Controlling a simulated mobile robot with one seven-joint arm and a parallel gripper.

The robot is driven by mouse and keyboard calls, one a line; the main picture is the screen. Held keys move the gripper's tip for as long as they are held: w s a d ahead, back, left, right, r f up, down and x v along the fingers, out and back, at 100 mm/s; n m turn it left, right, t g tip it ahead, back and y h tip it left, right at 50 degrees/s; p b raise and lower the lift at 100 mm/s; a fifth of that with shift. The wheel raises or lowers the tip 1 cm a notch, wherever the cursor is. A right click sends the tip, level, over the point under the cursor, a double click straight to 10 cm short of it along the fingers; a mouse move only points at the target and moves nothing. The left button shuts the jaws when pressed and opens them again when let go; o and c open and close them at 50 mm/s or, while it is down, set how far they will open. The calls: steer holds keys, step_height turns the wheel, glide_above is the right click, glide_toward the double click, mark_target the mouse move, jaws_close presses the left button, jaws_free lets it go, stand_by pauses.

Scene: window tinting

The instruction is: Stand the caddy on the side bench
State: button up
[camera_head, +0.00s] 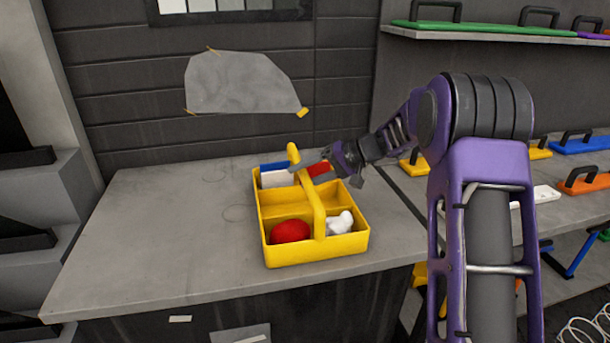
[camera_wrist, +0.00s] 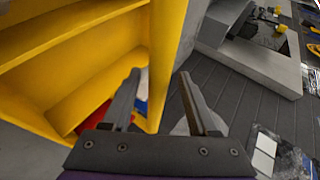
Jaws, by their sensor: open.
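The yellow caddy (camera_head: 316,250) stands upright on a grey bench top (camera_head: 160,225). Its tall handle (camera_head: 316,205) runs along the middle between compartments. A red rounded item (camera_head: 290,231) and a white lumpy item (camera_head: 340,222) lie in the front compartments; blue, white and red items show at the back. My gripper (camera_head: 308,168) reaches in from the right at the handle's upper part. In the wrist view my gripper (camera_wrist: 160,76) is open, with a yellow bar (camera_wrist: 165,55) of the caddy in line between its fingertips. I cannot tell whether they touch it.
A grey sheet (camera_head: 245,83) is taped to the dark wall behind the bench. Shelves at the right hold coloured handled tools, including a green one (camera_head: 450,27) and an orange one (camera_head: 585,182). The bench top left of the caddy is clear.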

steer(key=v, duration=1.2)
steer(key=shift+p, duration=0.4)
